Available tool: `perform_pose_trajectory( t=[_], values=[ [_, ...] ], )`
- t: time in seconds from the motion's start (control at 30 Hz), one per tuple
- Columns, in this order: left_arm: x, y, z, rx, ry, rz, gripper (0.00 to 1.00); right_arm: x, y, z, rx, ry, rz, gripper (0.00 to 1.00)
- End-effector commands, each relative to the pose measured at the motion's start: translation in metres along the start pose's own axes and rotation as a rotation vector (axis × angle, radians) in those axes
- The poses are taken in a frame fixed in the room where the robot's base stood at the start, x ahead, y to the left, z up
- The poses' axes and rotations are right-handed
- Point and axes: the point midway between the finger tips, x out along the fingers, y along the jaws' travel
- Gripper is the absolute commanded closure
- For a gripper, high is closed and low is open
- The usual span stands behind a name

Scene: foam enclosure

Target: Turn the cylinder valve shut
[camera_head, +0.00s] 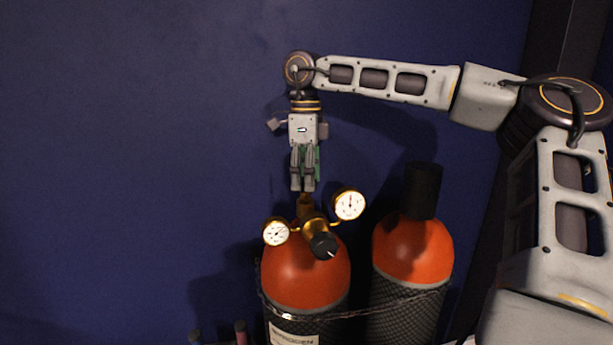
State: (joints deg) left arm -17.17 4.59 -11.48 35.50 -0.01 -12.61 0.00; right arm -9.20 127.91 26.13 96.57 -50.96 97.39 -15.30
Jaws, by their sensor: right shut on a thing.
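The left gas cylinder (305,272) has an orange top and a dark mesh sleeve, and it stands upright. A brass regulator (312,222) with two white round gauges and a black knob (323,245) sits on its neck. My right gripper (303,187) points straight down above the brass valve (305,204) on top of this cylinder. Its fingers are close together and shut on the top of the valve, which they mostly hide. Something green shows behind the fingers. My left gripper is not in view.
A second orange-topped cylinder (412,250) with a black cap (423,190) stands to the right. A chain (375,313) runs across both cylinders. A dark blue wall (140,150) is behind. Small coloured objects (240,332) show at the bottom edge.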

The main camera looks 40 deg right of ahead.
Motion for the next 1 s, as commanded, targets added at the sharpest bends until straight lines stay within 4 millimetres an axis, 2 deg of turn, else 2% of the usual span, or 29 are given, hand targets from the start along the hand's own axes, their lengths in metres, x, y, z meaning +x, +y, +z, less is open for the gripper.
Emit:
perform_pose_trajectory(
  t=[0.37, 1.0],
  values=[
    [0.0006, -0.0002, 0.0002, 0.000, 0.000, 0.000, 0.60, -0.0013, -0.0002, 0.0001, 0.272, -0.001, -0.004, 0.76],
    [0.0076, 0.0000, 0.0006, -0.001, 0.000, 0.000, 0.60, -0.0011, -0.0005, 0.0004, 0.868, -0.003, -0.005, 0.76]
  ],
)
